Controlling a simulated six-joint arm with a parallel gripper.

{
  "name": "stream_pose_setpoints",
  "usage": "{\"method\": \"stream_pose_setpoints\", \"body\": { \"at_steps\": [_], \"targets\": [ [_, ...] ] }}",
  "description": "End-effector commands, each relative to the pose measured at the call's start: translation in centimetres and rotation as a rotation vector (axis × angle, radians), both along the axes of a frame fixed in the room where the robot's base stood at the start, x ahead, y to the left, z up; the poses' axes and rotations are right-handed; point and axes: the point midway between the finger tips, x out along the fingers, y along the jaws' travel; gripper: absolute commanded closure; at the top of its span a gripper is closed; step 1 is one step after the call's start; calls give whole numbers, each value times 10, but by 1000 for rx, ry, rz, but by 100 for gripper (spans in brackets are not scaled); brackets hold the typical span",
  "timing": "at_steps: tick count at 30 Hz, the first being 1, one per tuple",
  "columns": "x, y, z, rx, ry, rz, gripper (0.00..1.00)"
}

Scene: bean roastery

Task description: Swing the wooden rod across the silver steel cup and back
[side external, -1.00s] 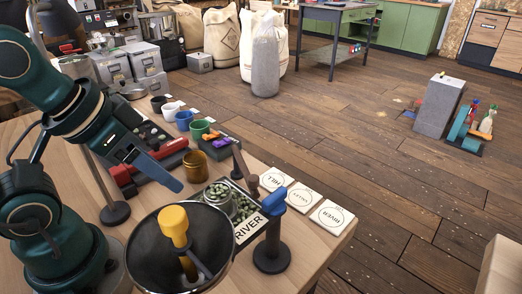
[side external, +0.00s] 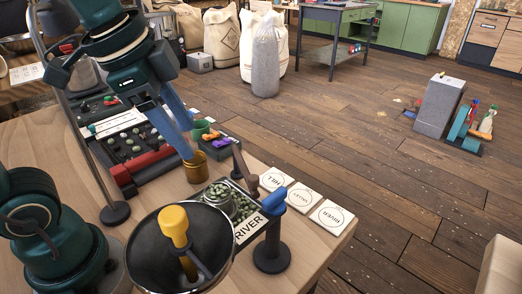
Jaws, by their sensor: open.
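The silver cup (side external: 219,194), filled with green beans, stands in the tray labelled RIVER (side external: 248,228) near the table's right edge. A short brown piece (side external: 244,166), which looks like the wooden rod, slants beside the cup on its far right side, by a dark post. My gripper (side external: 182,152) is open, its long blue fingers pointing down. In the picture its tips appear just above or behind the amber cup (side external: 196,167), left of the silver cup and apart from the rod. Whether the fingers touch the amber cup cannot be told.
A blue-topped post (side external: 272,202) stands right of the tray. Several labelled cards (side external: 331,214) lie along the edge. A bean board with a red bar (side external: 146,163) lies left. A green cup (side external: 201,128) stands behind.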

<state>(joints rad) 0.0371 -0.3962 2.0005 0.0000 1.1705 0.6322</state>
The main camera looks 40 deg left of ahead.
Motion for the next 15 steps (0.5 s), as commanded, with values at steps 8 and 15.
{"method": "stream_pose_setpoints", "body": {
  "at_steps": [8, 15],
  "targets": [
    [57, -16, -3, 96, 156, -347, 43],
    [93, -32, -36, 117, 277, -507, 43]
  ]
}}
